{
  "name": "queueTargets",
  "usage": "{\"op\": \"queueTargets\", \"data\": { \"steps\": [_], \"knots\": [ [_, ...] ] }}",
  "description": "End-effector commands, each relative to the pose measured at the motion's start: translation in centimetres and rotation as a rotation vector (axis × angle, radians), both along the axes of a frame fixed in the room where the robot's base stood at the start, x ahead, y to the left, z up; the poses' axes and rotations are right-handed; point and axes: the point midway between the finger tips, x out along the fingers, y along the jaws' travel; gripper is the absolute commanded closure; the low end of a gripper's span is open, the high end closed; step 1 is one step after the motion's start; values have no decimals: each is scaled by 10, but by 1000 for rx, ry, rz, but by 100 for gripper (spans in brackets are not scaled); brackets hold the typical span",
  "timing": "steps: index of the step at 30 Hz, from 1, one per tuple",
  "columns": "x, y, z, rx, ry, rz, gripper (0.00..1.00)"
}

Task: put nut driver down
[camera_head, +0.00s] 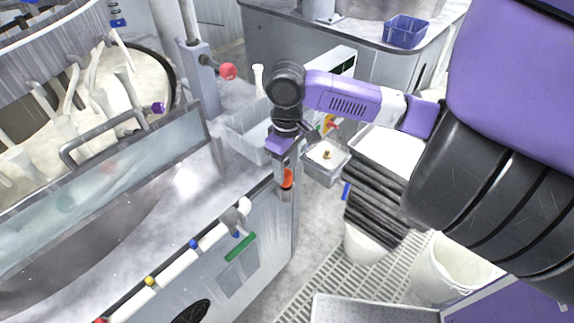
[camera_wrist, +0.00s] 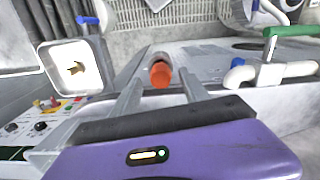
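The nut driver appears to be the orange-ended cylinder (camera_head: 286,178) just below my gripper in the head view. In the wrist view its round orange end (camera_wrist: 160,75) faces the camera, with a grey-brown body behind it. My gripper (camera_head: 287,168) points down beside the corner of the grey machine cabinet. In the wrist view my gripper's two fingers (camera_wrist: 160,82) stand apart, with a visible gap on each side of the orange end. I cannot tell what supports the cylinder, and its far end is hidden.
The machine cabinet (camera_head: 255,270) has white pipes and a green handle (camera_head: 240,247) on its front. A pale tray (camera_head: 325,155) with a small brass fitting stands just right of my gripper. White buckets (camera_head: 440,270) and a floor grating (camera_head: 325,288) lie below.

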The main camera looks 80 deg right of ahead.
Motion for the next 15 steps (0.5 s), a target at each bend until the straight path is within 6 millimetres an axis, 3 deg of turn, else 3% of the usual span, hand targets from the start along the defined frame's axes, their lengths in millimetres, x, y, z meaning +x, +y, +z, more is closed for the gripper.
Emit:
{"op": "queueTargets", "data": {
  "steps": [8, 11, 15],
  "knots": [
    [0, 0, 9, -2, 0, 0, 47],
    [1, 0, 19, -1, -2, 1, 47],
    [1, 0, 47, -3, -3, 2, 47]
  ]
}}
